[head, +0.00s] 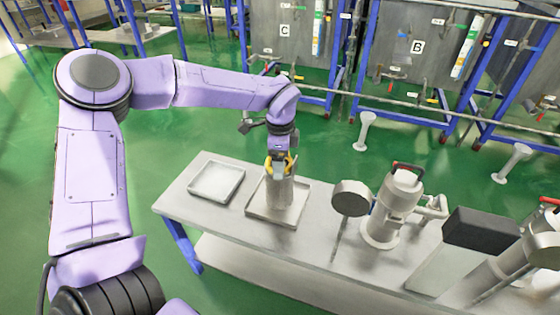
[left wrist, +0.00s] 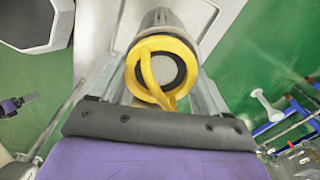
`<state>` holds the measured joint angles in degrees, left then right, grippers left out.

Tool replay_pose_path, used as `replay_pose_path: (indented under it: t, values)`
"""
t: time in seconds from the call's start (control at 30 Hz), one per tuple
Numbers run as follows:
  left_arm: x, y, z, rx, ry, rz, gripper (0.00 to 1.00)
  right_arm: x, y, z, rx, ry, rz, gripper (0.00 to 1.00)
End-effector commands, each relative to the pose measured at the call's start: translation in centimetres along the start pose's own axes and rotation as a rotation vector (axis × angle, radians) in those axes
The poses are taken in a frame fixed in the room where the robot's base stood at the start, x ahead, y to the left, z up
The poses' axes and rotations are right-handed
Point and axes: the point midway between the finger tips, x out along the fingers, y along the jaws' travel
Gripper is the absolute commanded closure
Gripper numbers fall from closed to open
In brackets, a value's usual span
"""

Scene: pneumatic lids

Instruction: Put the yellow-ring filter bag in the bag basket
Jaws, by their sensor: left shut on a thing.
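My left gripper (head: 281,163) is shut on the yellow-ring filter bag (head: 279,194). The bag is a pale grey cylinder and hangs upright below the fingers, over a shallow square tray (head: 251,213). Whether its lower end touches the tray floor I cannot tell. In the left wrist view the bag's yellow ring (left wrist: 135,72), with a yellow loop across it, sits between my two fingers (left wrist: 160,92). I cannot identify the bag basket for certain. My right gripper is not in view.
A second shallow tray (head: 217,181) lies to the left on the steel table (head: 318,236). To the right stands a metal housing (head: 383,231) with a round disc (head: 350,198) beside it. A dark box (head: 482,229) is further right. Bare tabletop lies between the bag's tray and the disc.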

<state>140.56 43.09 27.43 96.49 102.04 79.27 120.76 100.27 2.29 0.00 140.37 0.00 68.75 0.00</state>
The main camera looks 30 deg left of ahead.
Motion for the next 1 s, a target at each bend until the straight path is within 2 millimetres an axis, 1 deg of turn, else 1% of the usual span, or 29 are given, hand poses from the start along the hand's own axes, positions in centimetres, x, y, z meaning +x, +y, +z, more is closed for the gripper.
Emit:
replay_pose_path:
  t: [0.03, 0.07, 0.1, 0.13, 0.37, 0.47, 0.5, 0.57, 0.7, 0.8, 0.9, 1.0]
  values:
    - [1.1, 0.3, 0.3, 0.001, -0.011, 0.014, 1.0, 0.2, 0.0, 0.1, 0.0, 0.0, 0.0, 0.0]
    - [1.1, 0.3, 0.3, 0.001, -0.011, 0.014, 0.21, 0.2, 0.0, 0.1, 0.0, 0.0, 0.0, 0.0]
    - [1.1, 0.3, 0.3, 0.002, -0.012, 0.015, 0.08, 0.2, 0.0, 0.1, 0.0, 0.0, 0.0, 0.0]
    - [1.2, 0.3, 0.3, 0.002, -0.012, 0.015, 0.0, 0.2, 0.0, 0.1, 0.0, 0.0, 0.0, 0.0]
    - [1.1, 0.4, 0.3, 0.002, -0.012, 0.018, 0.0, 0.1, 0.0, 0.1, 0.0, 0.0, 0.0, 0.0]
    - [0.0, 0.4, 0.3, 0.002, -0.012, 0.018, 0.0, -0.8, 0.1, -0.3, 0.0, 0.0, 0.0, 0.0]
    - [-0.8, 0.4, 0.3, 0.002, -0.012, 0.018, 0.0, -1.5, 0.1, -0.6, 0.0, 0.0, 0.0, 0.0]
    - [-1.7, 0.3, 0.3, 0.0, -0.01, 0.014, 0.0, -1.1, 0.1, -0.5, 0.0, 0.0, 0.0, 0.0]
    - [-6.0, 0.2, 0.2, -0.002, -0.007, 0.008, 0.0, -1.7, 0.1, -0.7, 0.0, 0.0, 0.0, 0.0]
    - [-8.7, 0.1, 0.2, -0.002, -0.007, 0.007, 0.0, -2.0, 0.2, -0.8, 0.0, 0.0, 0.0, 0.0]
    - [-10.7, 0.1, 0.2, -0.001, -0.006, 0.007, 0.0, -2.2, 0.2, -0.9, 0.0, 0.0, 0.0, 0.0]
    - [-12.0, 0.1, 0.2, 0.0, -0.007, 0.008, 0.0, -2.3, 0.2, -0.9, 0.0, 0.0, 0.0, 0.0]
